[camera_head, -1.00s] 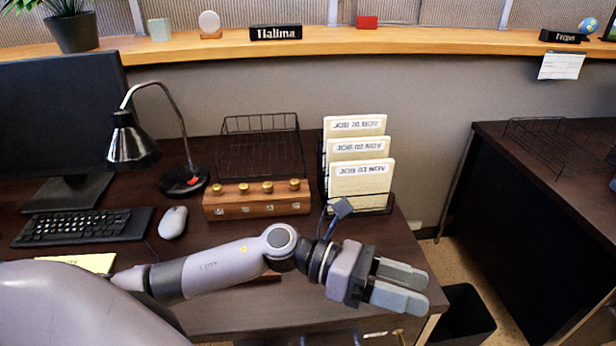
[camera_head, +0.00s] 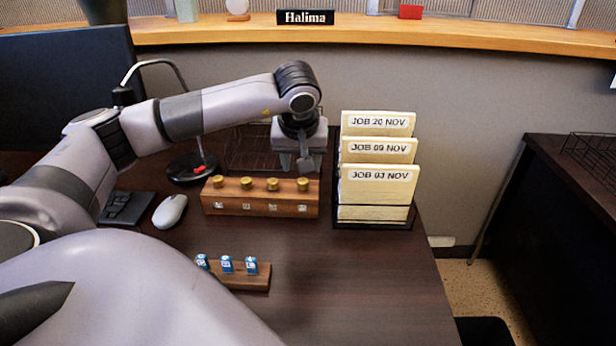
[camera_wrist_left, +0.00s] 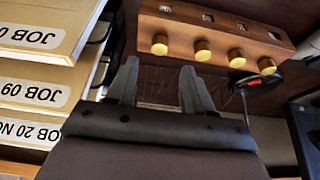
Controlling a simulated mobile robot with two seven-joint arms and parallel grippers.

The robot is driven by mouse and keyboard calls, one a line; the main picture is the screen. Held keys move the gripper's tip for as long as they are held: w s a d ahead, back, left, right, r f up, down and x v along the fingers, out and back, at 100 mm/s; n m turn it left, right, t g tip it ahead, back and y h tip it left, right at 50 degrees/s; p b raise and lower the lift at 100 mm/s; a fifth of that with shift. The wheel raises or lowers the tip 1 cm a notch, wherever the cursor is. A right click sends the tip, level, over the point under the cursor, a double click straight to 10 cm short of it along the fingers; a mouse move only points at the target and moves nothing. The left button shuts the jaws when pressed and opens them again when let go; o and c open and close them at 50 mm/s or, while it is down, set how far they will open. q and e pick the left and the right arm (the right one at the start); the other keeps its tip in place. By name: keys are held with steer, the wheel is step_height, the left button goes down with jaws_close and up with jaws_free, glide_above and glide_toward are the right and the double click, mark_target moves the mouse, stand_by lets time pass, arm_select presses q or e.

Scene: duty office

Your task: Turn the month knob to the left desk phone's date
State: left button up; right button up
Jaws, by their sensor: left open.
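A wooden block (camera_head: 262,205) with a row of brass knobs (camera_head: 245,183) stands on the dark desk, with small pale windows on its front face. It also shows upside down in the left wrist view (camera_wrist_left: 215,28). Which knob is for the month cannot be read. My left gripper (camera_head: 301,172) points down near the block's right end, seemingly just behind the knobs. Its two fingers (camera_wrist_left: 158,85) are apart with nothing between them, and no knob is held. No desk phone is in view. My right gripper is not in view.
A file rack (camera_head: 373,215) with JOB cards stands right of the block. A black wire tray (camera_head: 243,150) is behind it. A lamp base (camera_head: 192,167) and mouse (camera_head: 169,210) are to the left. Blue cubes (camera_head: 226,264) on a wooden stand sit in front. The front right desktop is clear.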

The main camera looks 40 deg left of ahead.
mark_target(303, 181)
arm_select(q)
steer(key=x, duration=0.6)
steer(key=shift+f, duration=0.2)
jaws_close()
